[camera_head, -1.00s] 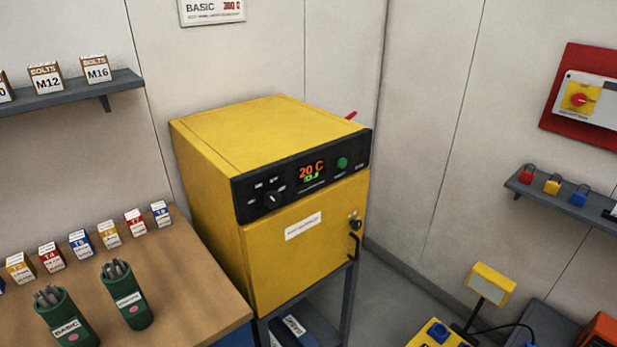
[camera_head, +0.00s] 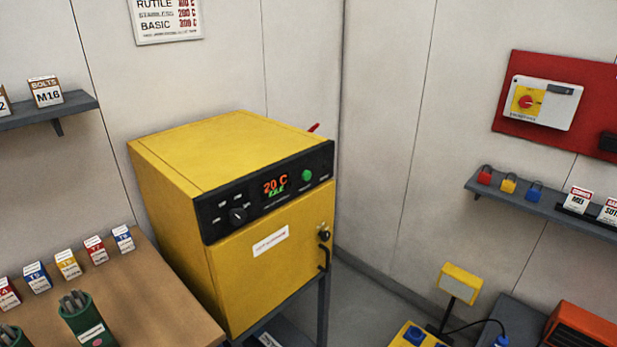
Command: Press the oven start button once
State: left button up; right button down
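The yellow oven (camera_head: 225,155) stands on a dark metal stand in the corner. Its black front panel (camera_head: 222,223) carries a round knob (camera_head: 238,216), a lit display (camera_head: 276,186) reading 20 C with a smaller green line under it, and a green round button (camera_head: 307,176) to the right of the display. The oven door (camera_head: 270,270) is shut, with a white label, a latch and a dark handle (camera_head: 323,260) on its right side. Neither of my grippers is in view.
A wooden bench (camera_head: 165,290) with small labelled boxes and green rod holders (camera_head: 85,318) stands left of the oven. A shelf with padlocks (camera_head: 509,184) and a red switch board (camera_head: 560,95) are on the right wall. A yellow lamp (camera_head: 460,283) stands low on the right.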

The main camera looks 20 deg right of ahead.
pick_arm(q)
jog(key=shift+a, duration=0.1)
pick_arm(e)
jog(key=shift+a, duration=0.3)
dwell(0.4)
